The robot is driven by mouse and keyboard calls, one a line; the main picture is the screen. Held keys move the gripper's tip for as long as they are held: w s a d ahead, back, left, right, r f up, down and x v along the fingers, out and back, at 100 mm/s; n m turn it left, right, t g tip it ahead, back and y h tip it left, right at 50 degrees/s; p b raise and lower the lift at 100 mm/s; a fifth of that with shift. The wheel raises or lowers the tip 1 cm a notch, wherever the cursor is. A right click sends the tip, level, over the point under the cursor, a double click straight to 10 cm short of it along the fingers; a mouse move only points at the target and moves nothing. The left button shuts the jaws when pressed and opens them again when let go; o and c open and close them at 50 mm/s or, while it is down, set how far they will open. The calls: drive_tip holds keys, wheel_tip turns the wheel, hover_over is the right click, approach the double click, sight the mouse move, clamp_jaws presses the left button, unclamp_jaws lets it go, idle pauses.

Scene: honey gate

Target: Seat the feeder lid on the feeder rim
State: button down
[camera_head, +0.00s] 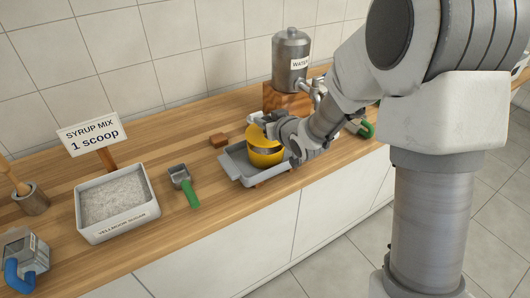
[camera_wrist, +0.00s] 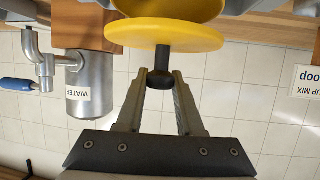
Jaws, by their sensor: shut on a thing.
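The feeder is a yellow bowl (camera_head: 267,158) standing in a grey tray (camera_head: 237,167) on the counter; part of it also shows at the top of the wrist view (camera_wrist: 170,7). The feeder lid is a yellow disc (camera_wrist: 165,35) with a dark round knob (camera_wrist: 160,79). My gripper (camera_wrist: 160,76) is shut on the knob. The lid is at the feeder's top, and its disc looks offset from the bowl in the wrist view. I cannot tell whether the lid touches the rim. In the head view my gripper and wrist hide part of the lid.
A metal water tank (camera_head: 291,62) stands on a wooden block (camera_head: 285,97) behind the tray. A green-handled scoop (camera_head: 184,184), a bin of white powder (camera_head: 116,200) and a small brown block (camera_head: 219,140) lie to the left. The counter's front edge is close to the tray.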

drive_tip(key=shift+f+b, duration=1.65)
drive_tip(key=shift+b, duration=0.45)
idle(2.3)
idle(0.4)
drive_tip(key=c, duration=0.7)
unclamp_jaws()
drive_tip(key=shift+s+d+r, duration=0.15)
drive_tip(key=shift+s+r, duration=0.05)
drive_tip(key=shift+p+v, duration=0.3)
drive_tip(key=shift+v, duration=1.2)
drive_tip(key=o, duration=0.6)
drive_tip(key=shift+c, duration=0.2)
